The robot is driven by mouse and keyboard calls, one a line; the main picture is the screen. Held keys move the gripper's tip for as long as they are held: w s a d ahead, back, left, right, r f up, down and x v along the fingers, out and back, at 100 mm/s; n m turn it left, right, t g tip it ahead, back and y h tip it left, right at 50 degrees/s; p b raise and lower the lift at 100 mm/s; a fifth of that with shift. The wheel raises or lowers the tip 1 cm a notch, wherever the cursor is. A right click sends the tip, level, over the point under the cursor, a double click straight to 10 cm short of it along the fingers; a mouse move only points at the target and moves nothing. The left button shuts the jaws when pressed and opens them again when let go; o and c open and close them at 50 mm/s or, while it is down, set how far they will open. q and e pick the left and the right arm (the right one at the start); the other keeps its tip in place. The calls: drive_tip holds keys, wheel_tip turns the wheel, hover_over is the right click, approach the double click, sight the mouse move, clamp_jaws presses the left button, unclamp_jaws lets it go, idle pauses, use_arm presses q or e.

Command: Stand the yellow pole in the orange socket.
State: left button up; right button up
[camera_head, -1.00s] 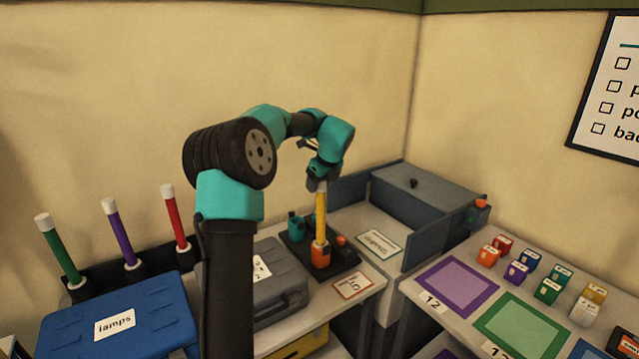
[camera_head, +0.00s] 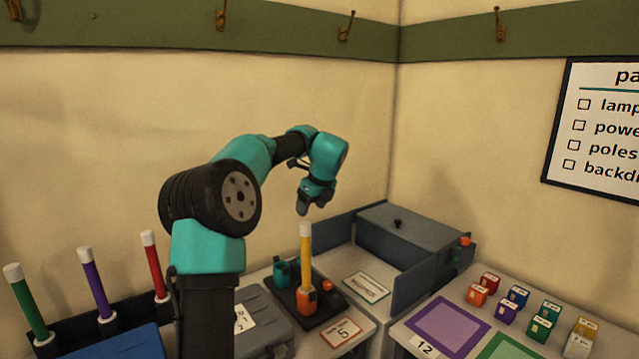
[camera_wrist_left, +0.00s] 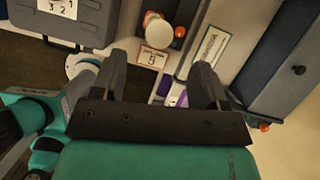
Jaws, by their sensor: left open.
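The yellow pole (camera_head: 305,258) with a white top stands upright in the orange socket (camera_head: 306,300), on a dark base plate. My left gripper (camera_head: 303,208) is above the pole's white top, apart from it. In the left wrist view the left gripper (camera_wrist_left: 165,82) has its fingers spread with nothing between them, and the pole's white top (camera_wrist_left: 158,27) lies beyond the fingertips. My right gripper is in neither view.
A teal socket (camera_head: 286,272) stands beside the orange one. Green (camera_head: 27,305), purple (camera_head: 96,283) and red (camera_head: 154,266) poles stand in a rack at left. A grey case (camera_head: 262,318) is left of the base plate, and a grey box (camera_head: 415,237) is behind right.

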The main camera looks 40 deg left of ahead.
use_arm(q)
drive_tip(key=v, duration=0.8)
drive_tip(key=shift+d+r, duration=0.15)
drive_tip(key=shift+r, duration=0.1)
idle(0.6)
